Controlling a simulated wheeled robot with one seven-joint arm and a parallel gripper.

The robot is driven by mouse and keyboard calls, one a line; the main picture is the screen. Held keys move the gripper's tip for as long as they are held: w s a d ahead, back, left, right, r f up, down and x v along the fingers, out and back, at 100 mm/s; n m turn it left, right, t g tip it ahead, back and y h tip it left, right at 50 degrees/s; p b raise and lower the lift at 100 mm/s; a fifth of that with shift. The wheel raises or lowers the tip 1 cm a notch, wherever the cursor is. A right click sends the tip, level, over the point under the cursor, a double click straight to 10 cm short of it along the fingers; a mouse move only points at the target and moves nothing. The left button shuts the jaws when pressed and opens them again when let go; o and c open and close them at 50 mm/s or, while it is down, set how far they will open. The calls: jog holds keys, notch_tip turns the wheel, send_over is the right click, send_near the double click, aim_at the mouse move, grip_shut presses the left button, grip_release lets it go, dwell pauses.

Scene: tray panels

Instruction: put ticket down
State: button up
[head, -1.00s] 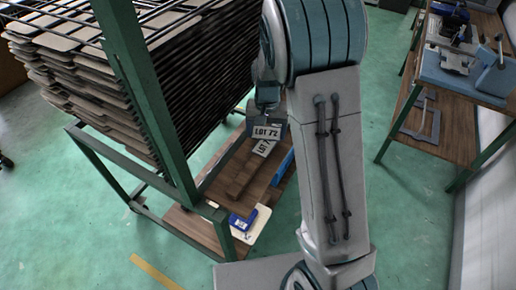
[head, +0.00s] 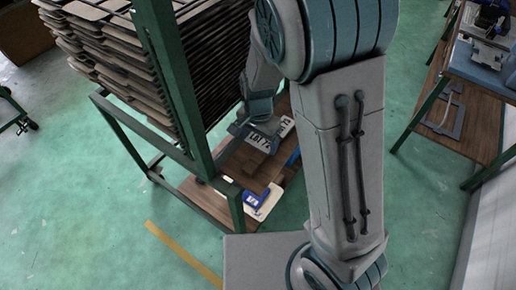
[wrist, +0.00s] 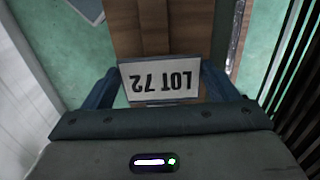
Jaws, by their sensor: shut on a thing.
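My gripper (wrist: 160,84) is shut on a white ticket (wrist: 158,69) printed LOT 72, which reads upside down in the wrist view. The ticket sits between the two dark fingers. In the head view my gripper (head: 243,125) is low over a wooden shelf (head: 231,165) of the green rack, with the ticket (head: 259,140) just beside it. Another pale lettered piece (head: 284,126) shows right behind it. I cannot tell whether the held ticket touches the shelf.
A brown block (head: 262,149) lies on the shelf near the ticket. Green rack posts (head: 176,75) and a stack of trays (head: 105,50) stand left of my arm. A blue item (head: 254,198) is on the lower level. A wooden bench (head: 465,120) stands right, with open green floor between.

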aim_at(258, 147)
jog(key=shift+s+a+f, duration=0.15)
jog(key=shift+s+f, duration=0.3)
jog(key=shift+s, duration=0.15)
jog(key=shift+f, duration=1.95)
jog(key=shift+f, duration=0.1)
jog(key=shift+f, duration=0.15)
jog(key=o, duration=0.9)
jog(key=shift+r, duration=0.2)
